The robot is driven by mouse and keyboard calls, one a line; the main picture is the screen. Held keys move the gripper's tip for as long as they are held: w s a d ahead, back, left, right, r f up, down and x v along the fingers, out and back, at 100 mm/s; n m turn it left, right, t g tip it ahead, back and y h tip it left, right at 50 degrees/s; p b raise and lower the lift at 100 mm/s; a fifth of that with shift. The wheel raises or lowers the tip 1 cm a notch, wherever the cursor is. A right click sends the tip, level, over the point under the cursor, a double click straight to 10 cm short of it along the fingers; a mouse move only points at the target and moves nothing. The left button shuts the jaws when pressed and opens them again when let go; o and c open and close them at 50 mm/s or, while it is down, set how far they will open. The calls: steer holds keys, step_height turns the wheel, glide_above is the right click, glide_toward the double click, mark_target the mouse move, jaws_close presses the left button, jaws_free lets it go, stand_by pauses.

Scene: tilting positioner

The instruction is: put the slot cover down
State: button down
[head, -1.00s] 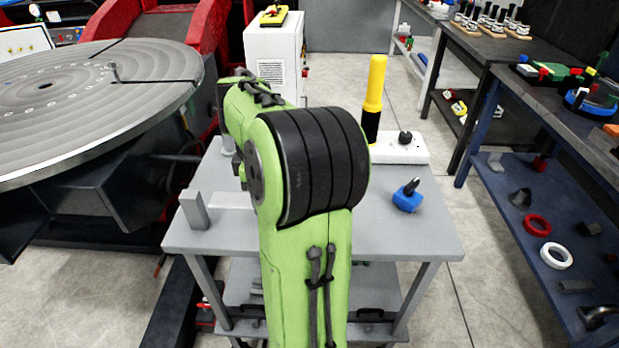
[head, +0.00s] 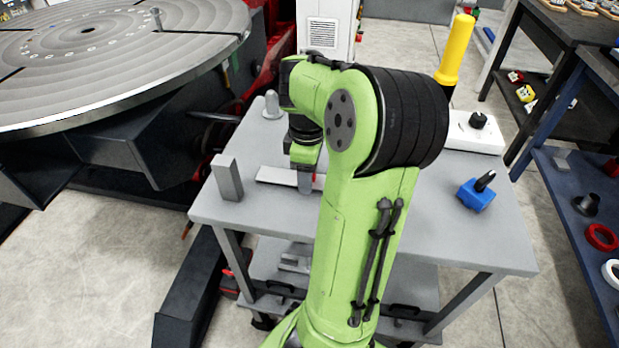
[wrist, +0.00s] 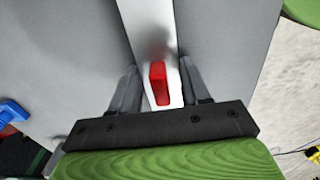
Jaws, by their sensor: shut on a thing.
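The slot cover (head: 275,175) is a long, flat, pale strip at the grey table top, left of my arm in the head view. In the wrist view the strip (wrist: 148,18) runs from the top edge down between my fingers, with a red grip piece (wrist: 159,83) on it. My gripper (wrist: 159,80) is shut on the slot cover, a finger on either side of the red piece. In the head view my gripper (head: 305,182) points down at the strip and hides part of it. I cannot tell whether the strip touches the table.
On the grey table (head: 400,225) stand a grey upright block (head: 227,178), a blue piece with a black handle (head: 477,192), a white box with a black knob (head: 474,131) and a yellow-black cylinder (head: 455,52). The round positioner plate (head: 110,60) overhangs at the left. The table's front right is clear.

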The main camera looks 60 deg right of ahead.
steer(key=shift+r, duration=0.1)
steer(key=c, duration=0.5)
jaws_free()
step_height(320, 180, up, 12)
steer(key=p, duration=0.6)
steer(key=a+r+m+t+h, duration=0.2)
steer(key=a+r+h, duration=0.1)
steer(key=a, duration=1.3)
steer(key=s+a+m+t+y, duration=0.1)
steer(key=a, duration=0.2)
steer(key=s+a+f+t+y, duration=0.1)
steer(key=s+a, duration=0.1)
steer(key=a, duration=0.2)
steer(key=s+a+f+m+t+y, duration=0.1)
steer(key=s+a, duration=0.1)
steer(key=a, duration=0.1)
steer(key=shift+s+a+f+m+t, duration=0.1)
steer(key=shift+a+f+m+t, duration=0.05)
steer(key=shift+a+m+t, duration=0.2)
